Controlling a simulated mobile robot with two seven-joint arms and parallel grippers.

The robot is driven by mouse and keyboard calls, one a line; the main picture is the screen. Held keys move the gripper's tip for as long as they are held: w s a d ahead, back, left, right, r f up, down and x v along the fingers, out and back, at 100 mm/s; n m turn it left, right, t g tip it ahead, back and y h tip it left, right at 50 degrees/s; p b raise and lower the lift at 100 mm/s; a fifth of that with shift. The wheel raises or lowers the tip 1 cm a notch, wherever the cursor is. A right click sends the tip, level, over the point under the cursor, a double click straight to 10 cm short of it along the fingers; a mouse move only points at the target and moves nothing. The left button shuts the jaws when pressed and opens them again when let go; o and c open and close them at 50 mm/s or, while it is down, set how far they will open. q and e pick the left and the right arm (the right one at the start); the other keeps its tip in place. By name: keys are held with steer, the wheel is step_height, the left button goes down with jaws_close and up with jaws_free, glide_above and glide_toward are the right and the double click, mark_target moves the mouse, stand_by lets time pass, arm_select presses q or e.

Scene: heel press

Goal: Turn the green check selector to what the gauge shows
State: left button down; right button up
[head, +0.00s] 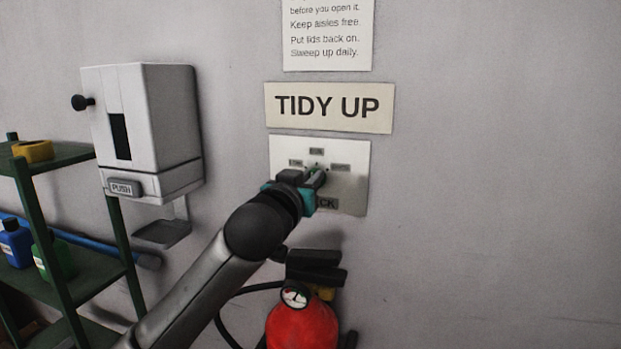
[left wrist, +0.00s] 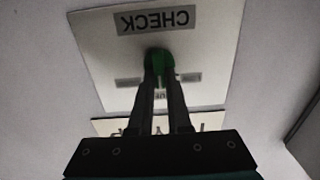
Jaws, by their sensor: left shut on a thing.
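The green check selector (left wrist: 159,61) is on a white wall plate (head: 350,188) with three small labels around it, too small to read surely. A CHECK label (left wrist: 154,20) is on the same plate. In the head view only a bit of green shows past my gripper. My left gripper (head: 317,178) is shut on the selector; its fingers also show in the left wrist view (left wrist: 159,75). The selector's pointing direction is hidden by the fingers. The round gauge (head: 295,296) is on top of a red fire extinguisher (head: 303,327); its needle is too small to read surely. My right gripper is not in view.
A white dispenser (head: 160,120) with a PUSH button (head: 124,187) is on the wall at left. A green shelf (head: 88,257) with bottles stands below it. A TIDY UP sign (head: 330,108) hangs above the plate. The wall at right is bare.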

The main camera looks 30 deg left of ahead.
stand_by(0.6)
arm_select(q)
steer(key=shift+w+d+f+m+p, duration=0.1)
steer(key=shift+d+m+p, duration=0.05)
steer(key=shift+m+p, duration=1.35)
steer(key=shift+s+d+f+m+p, duration=0.1)
steer(key=shift+m+p, duration=1.15)
steer(key=shift+m, duration=0.6)
steer(key=shift+w+d+f+m+p, duration=0.1)
steer(key=shift+d+m+p, duration=0.05)
steer(key=shift+m+p, duration=1.35)
steer(key=shift+m, duration=0.35)
steer(key=c, duration=0.9)
jaws_free()
steer(key=shift+o, duration=0.2)
